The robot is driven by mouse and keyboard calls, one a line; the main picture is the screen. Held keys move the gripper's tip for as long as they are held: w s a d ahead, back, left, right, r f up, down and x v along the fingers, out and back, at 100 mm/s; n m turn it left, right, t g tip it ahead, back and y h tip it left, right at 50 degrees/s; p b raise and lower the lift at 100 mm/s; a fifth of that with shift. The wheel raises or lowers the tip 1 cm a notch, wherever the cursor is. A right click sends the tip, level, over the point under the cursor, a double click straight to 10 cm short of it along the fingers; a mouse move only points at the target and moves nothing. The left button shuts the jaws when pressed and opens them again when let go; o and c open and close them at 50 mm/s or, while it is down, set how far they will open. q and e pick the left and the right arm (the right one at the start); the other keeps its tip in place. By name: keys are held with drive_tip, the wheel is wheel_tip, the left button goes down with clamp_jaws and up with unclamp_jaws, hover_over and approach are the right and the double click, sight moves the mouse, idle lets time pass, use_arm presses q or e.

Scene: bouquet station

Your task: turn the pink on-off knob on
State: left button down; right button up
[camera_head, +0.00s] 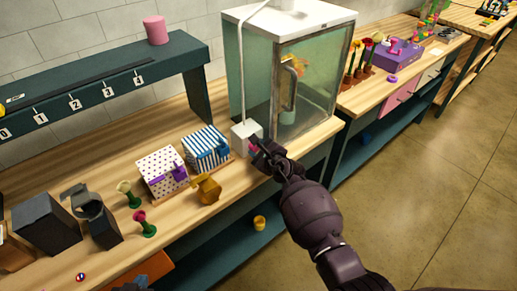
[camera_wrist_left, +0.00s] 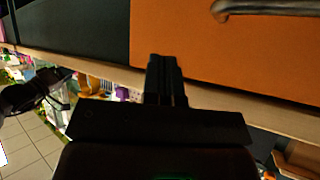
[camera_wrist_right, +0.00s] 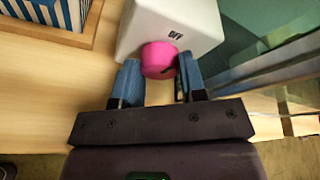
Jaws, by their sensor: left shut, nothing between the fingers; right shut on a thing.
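The pink knob (camera_wrist_right: 157,58) sits on the front of a white box (camera_wrist_right: 190,18) marked OFF above the knob. In the head view the white box (camera_head: 241,136) stands at the lower left of the glass cabinet, and my gripper mostly covers the knob. My right gripper (camera_wrist_right: 158,80) is shut on the pink knob, with one blue finger pad on each side. A dark mark shows at the knob's lower right edge. My left gripper (camera_wrist_left: 166,78) is shut and empty, in front of an orange drawer front (camera_wrist_left: 230,50) with a metal handle.
The glass cabinet (camera_head: 312,90) rises just right of the white box. A blue-striped box (camera_head: 207,148), a dotted box (camera_head: 160,170) and a mustard-coloured watering can (camera_head: 207,189) stand to its left. A dark shelf (camera_head: 110,77) runs above the bench.

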drive_tip(key=m, duration=0.2)
drive_tip(key=m+g+y, duration=0.1)
drive_tip(key=shift+d+m+y, duration=0.15)
drive_tip(key=shift+m+y, duration=0.15)
drive_tip(key=shift+m, duration=0.1)
idle(0.4)
drive_tip(key=o, duration=0.9)
drive_tip(key=shift+w+r, duration=0.1)
